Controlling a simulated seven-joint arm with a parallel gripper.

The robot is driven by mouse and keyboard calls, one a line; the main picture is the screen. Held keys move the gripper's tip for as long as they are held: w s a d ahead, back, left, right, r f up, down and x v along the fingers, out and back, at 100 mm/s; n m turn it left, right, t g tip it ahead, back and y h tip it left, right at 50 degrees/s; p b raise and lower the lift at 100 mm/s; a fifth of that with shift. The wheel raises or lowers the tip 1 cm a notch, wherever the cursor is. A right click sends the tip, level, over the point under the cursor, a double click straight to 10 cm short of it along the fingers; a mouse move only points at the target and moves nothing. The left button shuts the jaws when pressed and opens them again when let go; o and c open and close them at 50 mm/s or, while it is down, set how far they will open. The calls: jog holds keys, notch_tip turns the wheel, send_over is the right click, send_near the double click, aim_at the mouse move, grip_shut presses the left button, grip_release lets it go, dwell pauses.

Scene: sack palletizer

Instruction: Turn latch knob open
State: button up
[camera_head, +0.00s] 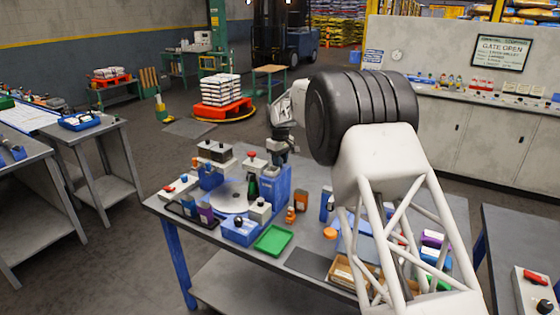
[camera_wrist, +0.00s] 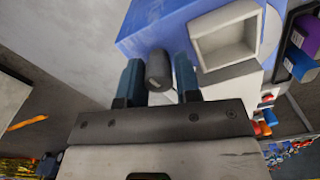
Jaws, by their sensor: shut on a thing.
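The latch knob (camera_wrist: 159,68) is a short dark grey cylinder by the edge of a blue housing (camera_wrist: 150,28) in the wrist view. My gripper (camera_wrist: 159,75) has its two blue fingers on either side of the knob and is shut on it. In the head view my gripper (camera_head: 279,150) is at the top of the blue machine housing (camera_head: 277,188) on the workbench. The knob cannot be made out there. How far the knob is turned is hard to tell.
A white square frame (camera_wrist: 228,42) sits on the housing beside the right finger. A loaded pallet (camera_head: 222,107) stands behind on the floor.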

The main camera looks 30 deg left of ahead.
jog(key=shift+o, duration=0.2)
jog(key=shift+w+r+m, duration=0.1)
jog(key=shift+m, duration=0.5)
jog(key=shift+o, duration=0.5)
jog(key=shift+w, duration=0.1)
jog(key=o, duration=0.7)
jog(key=shift+f, duration=0.2)
jog(key=shift+n, duration=0.4)
